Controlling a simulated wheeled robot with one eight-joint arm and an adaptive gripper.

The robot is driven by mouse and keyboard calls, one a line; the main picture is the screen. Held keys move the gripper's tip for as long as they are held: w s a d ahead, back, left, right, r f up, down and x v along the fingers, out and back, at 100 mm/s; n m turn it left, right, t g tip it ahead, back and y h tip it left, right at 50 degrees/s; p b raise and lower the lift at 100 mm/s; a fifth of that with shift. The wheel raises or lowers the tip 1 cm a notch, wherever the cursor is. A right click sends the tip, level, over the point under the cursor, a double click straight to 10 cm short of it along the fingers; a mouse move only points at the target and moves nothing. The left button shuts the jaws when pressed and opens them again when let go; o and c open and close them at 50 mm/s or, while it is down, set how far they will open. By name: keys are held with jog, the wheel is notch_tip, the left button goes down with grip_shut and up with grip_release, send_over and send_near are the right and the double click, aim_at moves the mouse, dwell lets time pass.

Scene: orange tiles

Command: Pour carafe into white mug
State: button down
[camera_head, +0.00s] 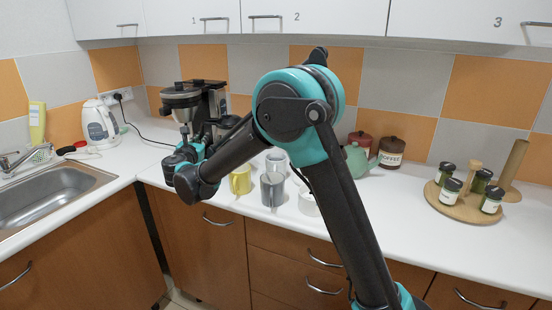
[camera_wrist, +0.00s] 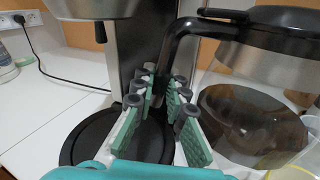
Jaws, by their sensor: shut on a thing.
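The glass carafe (camera_wrist: 245,125) with dark coffee fills the right of the wrist view, with a black lid and a black handle (camera_wrist: 180,42). My gripper (camera_wrist: 165,92) is shut on the handle's lower part, its green pads on either side. The carafe stands to the right of the coffee maker's round black plate (camera_wrist: 105,137). A white mug (camera_head: 308,203) stands on the counter, partly hidden behind my arm.
A yellow mug (camera_head: 240,180), a grey mug (camera_head: 271,189) and a pale mug (camera_head: 276,161) stand close together left of the white mug. A green teapot (camera_head: 356,160) and canisters are behind. A kettle (camera_head: 99,124) and sink are left. A round board (camera_head: 462,207) holds jars at right.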

aim_at(201, 125)
jog(key=shift+r, duration=2.55)
jog(key=shift+s, duration=0.15)
